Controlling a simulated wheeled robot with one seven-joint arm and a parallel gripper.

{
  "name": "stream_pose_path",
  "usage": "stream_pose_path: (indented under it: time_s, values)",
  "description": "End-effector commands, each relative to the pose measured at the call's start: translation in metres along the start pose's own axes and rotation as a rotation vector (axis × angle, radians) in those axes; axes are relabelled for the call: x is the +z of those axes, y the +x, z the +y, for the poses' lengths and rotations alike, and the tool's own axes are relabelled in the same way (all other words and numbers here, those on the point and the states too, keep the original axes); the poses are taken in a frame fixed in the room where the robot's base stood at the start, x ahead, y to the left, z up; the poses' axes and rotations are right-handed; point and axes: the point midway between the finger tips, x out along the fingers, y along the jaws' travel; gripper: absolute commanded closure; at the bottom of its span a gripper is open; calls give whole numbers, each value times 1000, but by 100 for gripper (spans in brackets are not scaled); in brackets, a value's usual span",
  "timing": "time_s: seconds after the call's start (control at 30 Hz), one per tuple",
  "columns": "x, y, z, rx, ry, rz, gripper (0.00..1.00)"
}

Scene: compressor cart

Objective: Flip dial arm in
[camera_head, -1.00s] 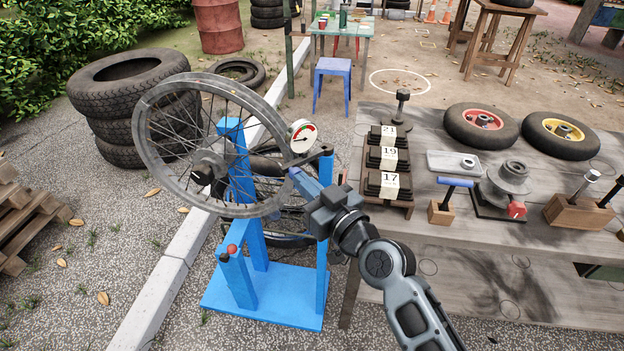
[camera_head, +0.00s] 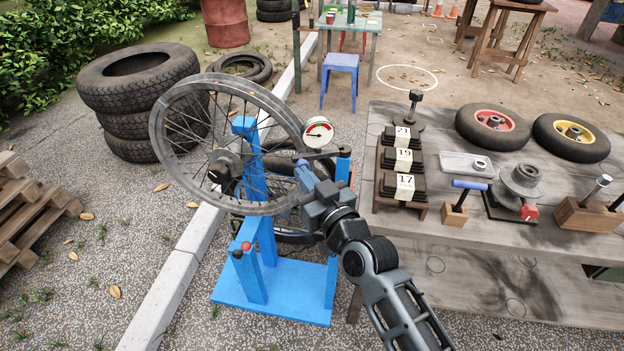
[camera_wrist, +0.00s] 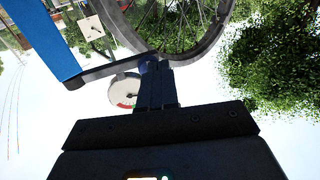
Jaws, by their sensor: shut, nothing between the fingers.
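The round white dial (camera_head: 318,132), with a red and green band, sits on a dark dial arm (camera_head: 322,154) that runs from a blue post toward the wheel rim. The spoked wheel (camera_head: 165,130) hangs in the blue stand (camera_head: 272,290). My gripper (camera_head: 303,170) is shut and empty, just below the dial and near the rim. In the wrist view my fingers (camera_wrist: 155,75) reach up beside the dial (camera_wrist: 124,90), close to the end of the dial arm (camera_wrist: 100,72) and the rim (camera_wrist: 180,55). I cannot tell whether they touch the arm.
The wooden bench (camera_head: 450,235) on the right holds weights labelled 21, 19 and 17 (camera_head: 404,160), a blue-handled tool (camera_head: 469,184) and two small wheels. Stacked tyres (camera_head: 135,100) stand behind left, and a pallet (camera_head: 30,205) lies at the far left. A kerb runs behind the stand.

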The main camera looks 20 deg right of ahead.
Motion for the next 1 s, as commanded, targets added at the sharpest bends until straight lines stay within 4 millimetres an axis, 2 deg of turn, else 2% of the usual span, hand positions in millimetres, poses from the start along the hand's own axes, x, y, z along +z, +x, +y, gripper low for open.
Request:
stream_pose_path:
  time_s: [0.3,0.5,1.0]
  values:
    - [1,32,-4,-1,-1,2,100]
    - [2,46,-4,0,-1,0,100]
    - [0,58,-2,0,0,-1,100]
